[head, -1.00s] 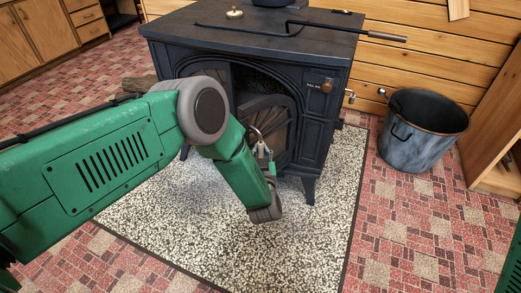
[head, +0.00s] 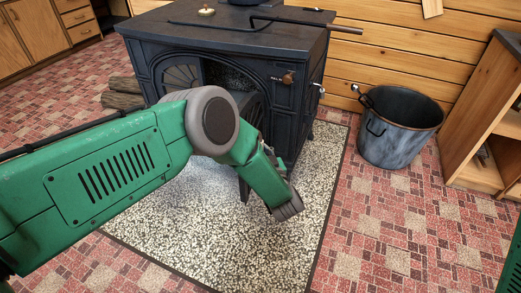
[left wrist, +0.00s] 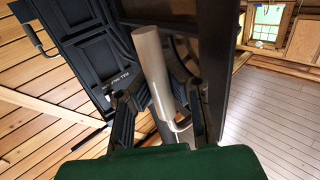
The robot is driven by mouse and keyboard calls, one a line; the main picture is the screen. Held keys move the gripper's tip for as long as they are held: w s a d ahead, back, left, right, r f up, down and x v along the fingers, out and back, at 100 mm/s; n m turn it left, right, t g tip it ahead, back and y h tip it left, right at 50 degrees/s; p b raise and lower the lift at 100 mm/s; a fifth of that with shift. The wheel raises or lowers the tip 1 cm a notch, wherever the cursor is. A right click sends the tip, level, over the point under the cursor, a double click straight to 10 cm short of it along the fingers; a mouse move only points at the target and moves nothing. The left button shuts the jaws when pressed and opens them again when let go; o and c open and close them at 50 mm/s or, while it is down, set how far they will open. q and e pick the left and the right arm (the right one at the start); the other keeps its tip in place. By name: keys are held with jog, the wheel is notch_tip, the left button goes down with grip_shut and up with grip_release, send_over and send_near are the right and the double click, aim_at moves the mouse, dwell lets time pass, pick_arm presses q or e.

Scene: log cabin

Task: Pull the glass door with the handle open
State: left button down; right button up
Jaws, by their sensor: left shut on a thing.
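The black stove (head: 290,50) stands with its right glass door (head: 250,108) swung out towards me, and part of the dark opening shows beside it. My green left arm hides much of this door in the head view. In the left wrist view the door (left wrist: 217,60) is a dark slab seen nearly edge-on. The silver handle (left wrist: 152,65) lies between the dark fingers of my left gripper (left wrist: 163,88), which is shut on it. In the head view the grip itself is mostly hidden. My right gripper is out of view.
The left fan-shaped glass panel (head: 182,78) sits flush in the stove front. A metal bucket (head: 400,125) stands right of the stove, near a wooden cabinet (head: 485,120). Firewood (head: 124,92) lies to the left. The speckled hearth mat (head: 200,235) before the stove is clear.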

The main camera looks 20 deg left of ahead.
pick_arm(q)
jog(key=shift+s+d+f, duration=0.35)
jog(key=shift+s+d, duration=0.05)
jog(key=c, duration=1.5)
grip_release()
jog(key=shift+r, duration=0.2)
jog(key=shift+o, duration=0.2)
jog(key=shift+r, duration=0.15)
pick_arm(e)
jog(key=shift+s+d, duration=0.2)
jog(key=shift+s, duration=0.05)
pick_arm(q)
jog(key=shift+s+d, duration=0.15)
jog(key=v, duration=1.1)
jog(key=shift+s+d, duration=0.2)
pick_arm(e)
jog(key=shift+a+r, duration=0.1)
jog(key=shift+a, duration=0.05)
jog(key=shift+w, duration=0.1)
